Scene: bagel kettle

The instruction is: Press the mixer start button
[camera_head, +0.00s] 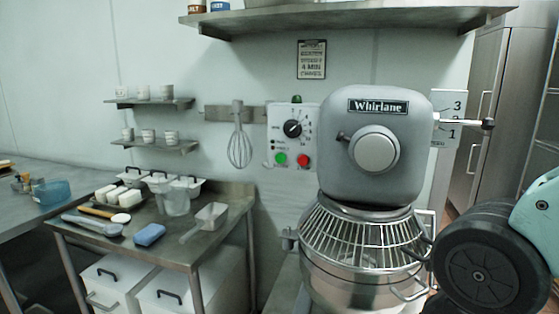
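The mixer (375,147) is a large grey machine labelled "Whirlane", standing right of centre with a wire guard (352,236) over its steel bowl (345,290). Left of the mixer head, a white control panel (279,124) carries a black dial (293,128), a green button (281,159) and a red button (303,161). Any wording beside the buttons is too small to read. A black round joint and teal link of my arm show at the lower right. My gripper is not in view, and nothing covers the buttons.
A steel table (230,229) with tubs, brushes, a blue sponge (149,235) and a scoop (211,215) stands left of the mixer. A whisk (240,147) hangs beside the panel. A shelf (350,17) juts out above. The mixer's side lever (470,123) sticks out right.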

